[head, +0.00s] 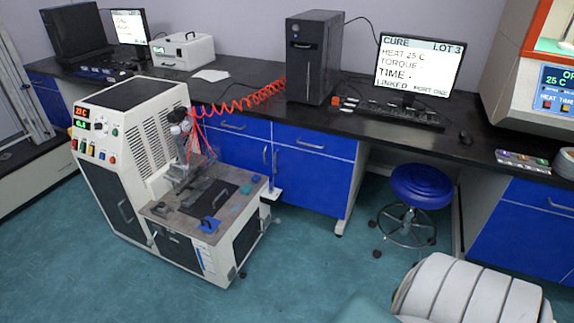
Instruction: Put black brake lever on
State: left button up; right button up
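The white rheometer cart (131,158) stands on the teal floor at left of centre, with a red display and coloured buttons on its sloped panel. A small black caster (243,275) shows under its front right corner. A black brake lever cannot be made out for certain; any lever at the casters is too small to tell on or off. Neither of my grippers shows in the head view.
A black-topped bench with blue cabinets (313,172) runs along the wall behind. A blue stool (420,187) stands before it at right. A red coiled hose (240,99) reaches the cart. Open floor (310,270) lies in front and right of the cart.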

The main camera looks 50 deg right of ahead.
aim_at(242, 275)
jog(key=z, duration=1)
